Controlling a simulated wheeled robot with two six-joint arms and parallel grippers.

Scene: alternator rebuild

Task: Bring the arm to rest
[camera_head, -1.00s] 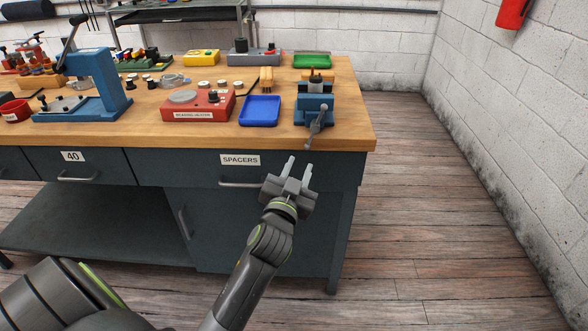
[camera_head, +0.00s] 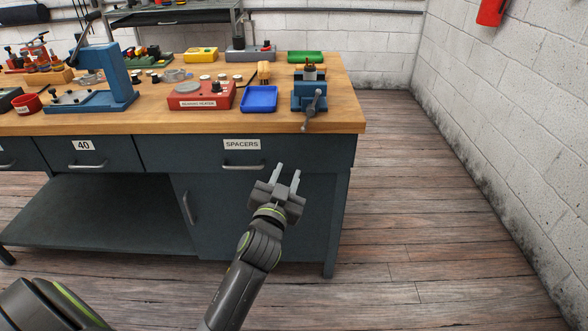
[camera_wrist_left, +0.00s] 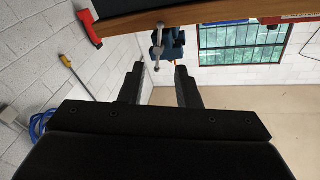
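My left gripper (camera_head: 287,179) is in front of the workbench, below the bench top and near the drawer labelled SPACERS (camera_head: 243,156). Its two fingers are apart with nothing between them. The fingers also show apart and empty in the left wrist view (camera_wrist_left: 161,86). The gripper appears clear of the drawer front and its handle. My right gripper is in neither view now.
The wooden bench top (camera_head: 190,123) holds a blue vise (camera_head: 309,97), a blue tray (camera_head: 259,99), a red bearing heater (camera_head: 200,95) and a blue press (camera_head: 118,75). Open wooden floor (camera_head: 430,230) lies right of the bench, up to the white wall (camera_head: 510,110).

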